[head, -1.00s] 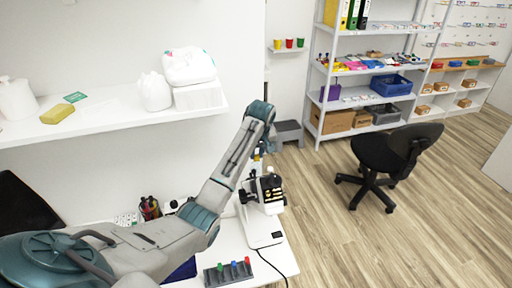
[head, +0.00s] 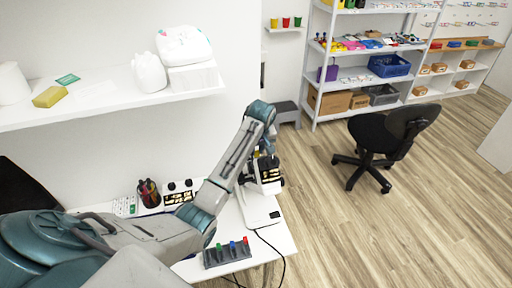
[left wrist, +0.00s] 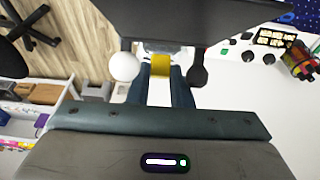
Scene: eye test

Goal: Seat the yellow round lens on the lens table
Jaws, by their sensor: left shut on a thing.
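My left gripper (left wrist: 161,84) is shut on the yellow round lens (left wrist: 161,65), which shows between its two fingertips in the left wrist view. In the head view the gripper is mostly hidden by my own arm, at the upper part of the black and white lens instrument (head: 268,177). That instrument stands on a white base on the desk. In the left wrist view its dark body (left wrist: 200,18) lies just beyond the lens, with a white ball on the left and a black knob on the right. I cannot tell the lens table apart, or whether the lens touches it. My right gripper is not in view.
A dark rack (head: 227,254) with green, blue and red pieces stands at the desk's front. A pen cup (head: 148,193) and a panel with dials (head: 178,194) are behind my arm. A black cable hangs off the desk's right edge. A black chair (head: 385,140) stands on open floor.

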